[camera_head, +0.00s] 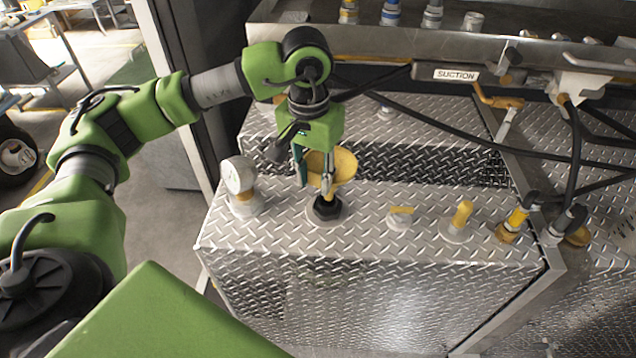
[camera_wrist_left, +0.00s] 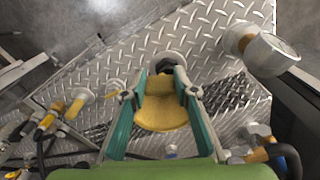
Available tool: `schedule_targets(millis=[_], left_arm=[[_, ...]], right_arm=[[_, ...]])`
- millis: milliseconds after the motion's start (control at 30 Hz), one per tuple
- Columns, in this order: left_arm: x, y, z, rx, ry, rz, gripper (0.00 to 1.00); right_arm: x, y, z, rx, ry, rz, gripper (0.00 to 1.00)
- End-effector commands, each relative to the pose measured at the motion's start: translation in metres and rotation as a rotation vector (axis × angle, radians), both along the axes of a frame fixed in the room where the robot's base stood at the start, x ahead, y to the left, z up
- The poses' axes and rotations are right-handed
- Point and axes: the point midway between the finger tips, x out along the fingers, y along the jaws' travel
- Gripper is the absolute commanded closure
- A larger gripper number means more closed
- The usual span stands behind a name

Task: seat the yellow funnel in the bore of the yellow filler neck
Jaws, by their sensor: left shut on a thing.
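The yellow funnel (camera_head: 344,165) is held between the two fingers of my left gripper (camera_head: 316,182), its wide mouth up. It also shows in the left wrist view (camera_wrist_left: 160,114) between the teal fingers. Its narrow end is over a black hex-shaped neck (camera_head: 325,209) on the diamond-plate top. The black neck also shows in the wrist view (camera_wrist_left: 165,66). I cannot tell whether the spout is inside the bore or just above it. No yellow on this neck is clear to me; a yellow upright fitting (camera_head: 462,214) stands farther right. My right gripper is not in view.
A pressure gauge (camera_head: 238,176) stands close to the left of the black neck. A small yellow-handled valve (camera_head: 401,212) is to its right. Black hoses (camera_head: 450,142) cross behind. The plate's front strip is clear.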

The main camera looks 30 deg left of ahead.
Motion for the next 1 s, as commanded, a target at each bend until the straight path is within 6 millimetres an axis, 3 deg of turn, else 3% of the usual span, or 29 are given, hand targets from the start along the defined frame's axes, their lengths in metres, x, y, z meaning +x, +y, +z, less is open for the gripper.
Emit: schedule_targets(millis=[233, 467, 633, 1000], left_arm=[[0.025, 0.013, -0.038, 0.000, 0.005, -0.002, 0.98], [0.037, 0.019, -0.055, 0.001, 0.006, -0.002, 0.98], [0.036, 0.018, -0.077, 0.000, 0.007, -0.003, 0.98], [0.037, 0.018, -0.087, 0.000, 0.002, -0.003, 0.98]], right_arm=[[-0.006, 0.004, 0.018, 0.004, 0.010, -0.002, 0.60], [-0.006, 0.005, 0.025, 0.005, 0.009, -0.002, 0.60], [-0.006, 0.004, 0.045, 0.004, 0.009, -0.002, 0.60], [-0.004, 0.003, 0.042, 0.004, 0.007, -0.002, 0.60]])
